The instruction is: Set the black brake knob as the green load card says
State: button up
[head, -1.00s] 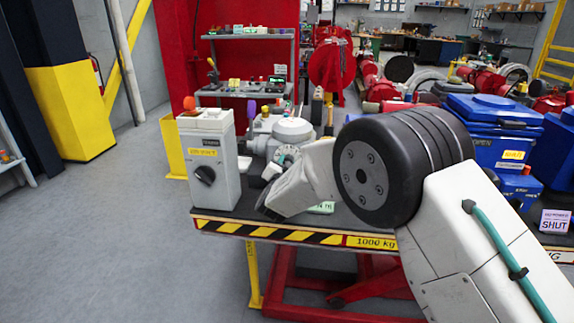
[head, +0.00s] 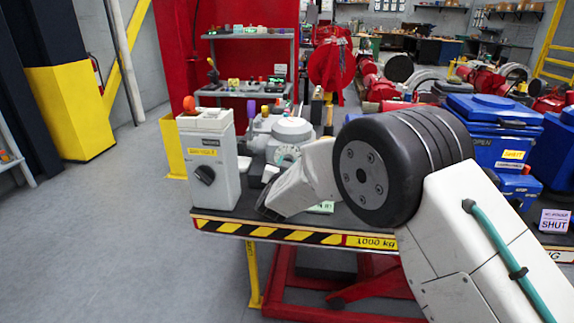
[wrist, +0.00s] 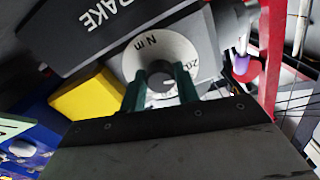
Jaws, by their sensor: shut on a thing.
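In the wrist view, the two dark green fingers of my gripper (wrist: 161,88) stand at a white dial ring (wrist: 134,58) marked "N m". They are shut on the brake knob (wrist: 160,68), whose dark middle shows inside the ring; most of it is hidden. A dark plate (wrist: 97,20) reading "BRAKE" is beside the ring. In the head view, my gripper is largely hidden by my arm, near a grey housing (head: 293,130) with a pale dial (head: 286,155). A green card (head: 322,208) lies on the table, partly covered by my wrist; its text is unreadable.
A pale box (head: 226,172) with a black selector knob (head: 205,174) and a yellow label stands left on the table. Blue cases (head: 490,150) are at right, with a "SHUT" sign (head: 554,221). A yellow block (wrist: 85,95) is close to my gripper. The table's striped edge (head: 270,232) faces me.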

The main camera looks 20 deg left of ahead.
jog(key=o, duration=1)
jog(key=shift+s, duration=0.1)
jog(key=v, duration=0.7)
jog(key=shift+s, duration=0.35)
